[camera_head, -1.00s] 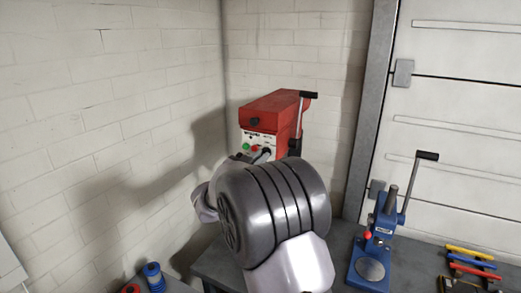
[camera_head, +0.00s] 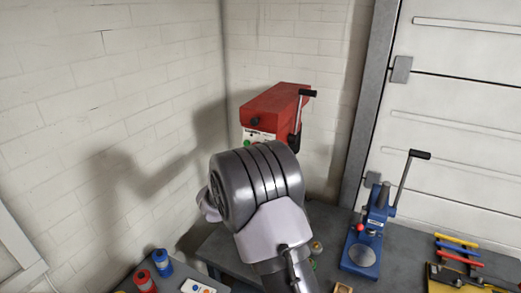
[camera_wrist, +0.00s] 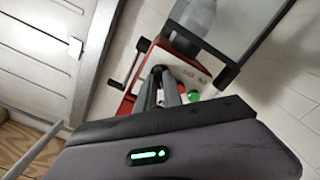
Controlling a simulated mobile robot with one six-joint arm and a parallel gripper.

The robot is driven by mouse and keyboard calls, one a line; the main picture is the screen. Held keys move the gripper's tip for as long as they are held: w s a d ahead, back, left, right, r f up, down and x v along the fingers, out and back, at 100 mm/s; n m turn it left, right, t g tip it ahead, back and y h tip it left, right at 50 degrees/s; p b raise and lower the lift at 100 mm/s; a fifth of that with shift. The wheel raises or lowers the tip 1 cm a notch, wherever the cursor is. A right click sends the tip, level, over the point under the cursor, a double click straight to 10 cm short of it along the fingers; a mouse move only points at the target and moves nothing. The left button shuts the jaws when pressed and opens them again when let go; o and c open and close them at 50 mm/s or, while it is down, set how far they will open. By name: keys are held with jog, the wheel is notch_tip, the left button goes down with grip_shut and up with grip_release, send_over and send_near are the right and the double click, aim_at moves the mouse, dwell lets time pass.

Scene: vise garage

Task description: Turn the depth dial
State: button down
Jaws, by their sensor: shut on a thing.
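The red drill press (camera_head: 275,108) stands in the corner, with a white front panel (camera_head: 258,137) mostly hidden behind my arm in the head view. The wrist view shows its panel (camera_wrist: 181,67) with a green button (camera_wrist: 193,96). My gripper (camera_wrist: 166,76) has its dark fingers at this panel, beside the green button. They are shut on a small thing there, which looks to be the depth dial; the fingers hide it. The head view does not show the fingers.
A black-handled lever (camera_head: 300,108) is on the press's right side. A blue arbor press (camera_head: 376,218) stands on the grey bench (camera_head: 325,218). Colored-handled tools (camera_head: 457,241) lie at right. Red (camera_head: 144,281) and blue (camera_head: 162,262) cylinders stand at lower left.

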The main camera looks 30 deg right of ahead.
jog(key=shift+n+p, duration=1)
jog(key=shift+n, duration=0.9)
jog(key=c, duration=1.5)
grip_release()
jog(key=b+v, duration=0.1)
jog(key=v, duration=1.6)
jog(key=shift+s+a+b, duration=0.15)
jog(key=shift+b, duration=0.25)
